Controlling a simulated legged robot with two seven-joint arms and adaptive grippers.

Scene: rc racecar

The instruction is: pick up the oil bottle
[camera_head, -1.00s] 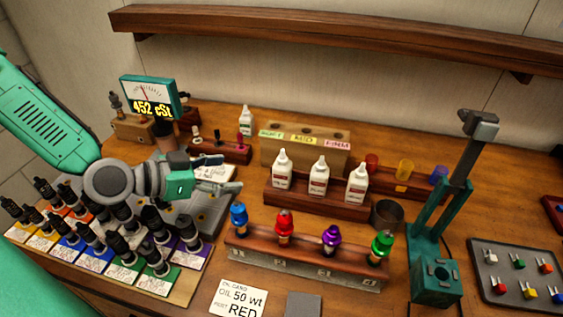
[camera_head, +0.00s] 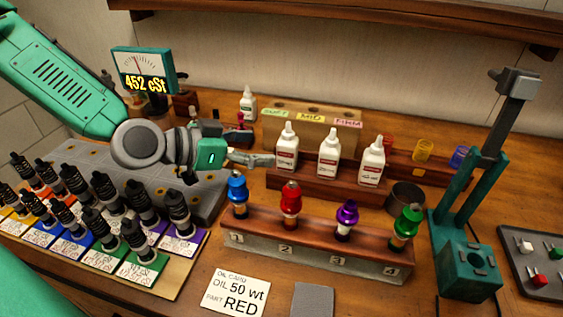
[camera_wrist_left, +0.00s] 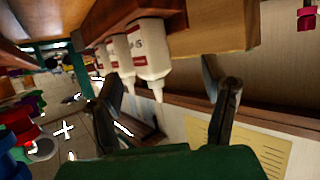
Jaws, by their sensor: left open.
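Three white oil bottles with red labels and pointed white caps stand upright in a wooden rack: the left one (camera_head: 286,148), the middle one (camera_head: 328,154) and the right one (camera_head: 370,162). My left gripper (camera_head: 262,159) is open and empty, just left of the left bottle. In the left wrist view the nearest bottle (camera_wrist_left: 150,50) appears upside down, ahead of and between the spread fingers of the gripper (camera_wrist_left: 162,80). I see no contact. A card (camera_head: 240,292) reads "OIL 50 wt" and "RED". The bottle label text is too small to read.
A front rack (camera_head: 318,250) holds blue, red, purple and green capped shocks. A wooden block (camera_head: 312,125) is behind the bottles; a green press (camera_head: 468,270) and dark cup (camera_head: 406,196) are at right.

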